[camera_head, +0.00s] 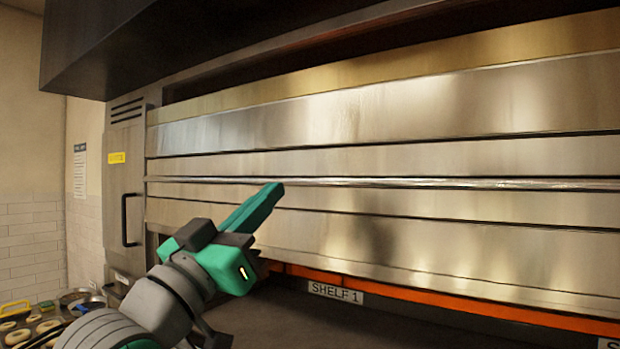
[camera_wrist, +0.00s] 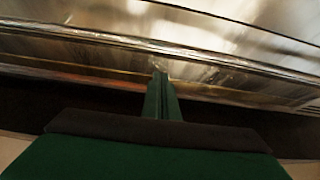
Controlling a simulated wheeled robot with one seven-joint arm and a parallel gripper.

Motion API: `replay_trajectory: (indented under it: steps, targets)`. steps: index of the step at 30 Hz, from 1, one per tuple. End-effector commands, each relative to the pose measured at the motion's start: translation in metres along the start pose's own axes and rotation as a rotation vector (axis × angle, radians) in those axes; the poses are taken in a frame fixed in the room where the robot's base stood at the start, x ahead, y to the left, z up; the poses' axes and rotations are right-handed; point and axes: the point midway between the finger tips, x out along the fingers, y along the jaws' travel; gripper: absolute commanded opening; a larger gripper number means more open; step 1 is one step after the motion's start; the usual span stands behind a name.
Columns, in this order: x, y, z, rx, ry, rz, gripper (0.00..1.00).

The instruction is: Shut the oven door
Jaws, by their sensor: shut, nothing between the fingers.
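The oven (camera_head: 400,105) fills the middle and right of the head view with a wide brushed-steel front of long horizontal panels. A lower steel panel (camera_head: 400,245), which looks like the door, spans below a bright horizontal rail (camera_head: 450,183). Whether the door stands partly open I cannot tell. My gripper (camera_head: 275,190) is shut and empty, its green fingers pointing up and right in front of the steel. In the wrist view the fingertips (camera_wrist: 160,78) are at or very near the panel edge (camera_wrist: 215,92); contact is unclear.
An orange strip (camera_head: 440,294) with a "SHELF 1" label (camera_head: 335,292) runs below the steel front. A dark hood (camera_head: 130,45) hangs above. A side panel with a black handle (camera_head: 125,220) stands left. Bagels in trays (camera_head: 35,325) are at the lower left.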

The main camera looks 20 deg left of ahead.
Motion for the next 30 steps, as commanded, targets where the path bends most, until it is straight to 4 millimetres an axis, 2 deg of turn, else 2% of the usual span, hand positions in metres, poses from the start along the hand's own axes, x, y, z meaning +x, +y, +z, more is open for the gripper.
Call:
replay_trajectory:
  steps: [1, 3, 7, 11, 26, 30]
  targets:
    - [0.001, 0.005, -0.011, 0.015, 0.0, 0.008, 0.0]
    - [0.002, 0.009, -0.019, 0.026, -0.003, 0.016, 0.0]
    - [0.006, 0.014, -0.025, 0.033, -0.007, 0.025, 0.0]
    - [0.019, 0.015, -0.025, 0.031, -0.008, 0.027, 0.0]
    - [0.103, 0.016, -0.024, 0.033, -0.007, 0.024, 0.0]
    - [0.097, 0.013, -0.007, 0.032, -0.008, 0.021, 0.0]
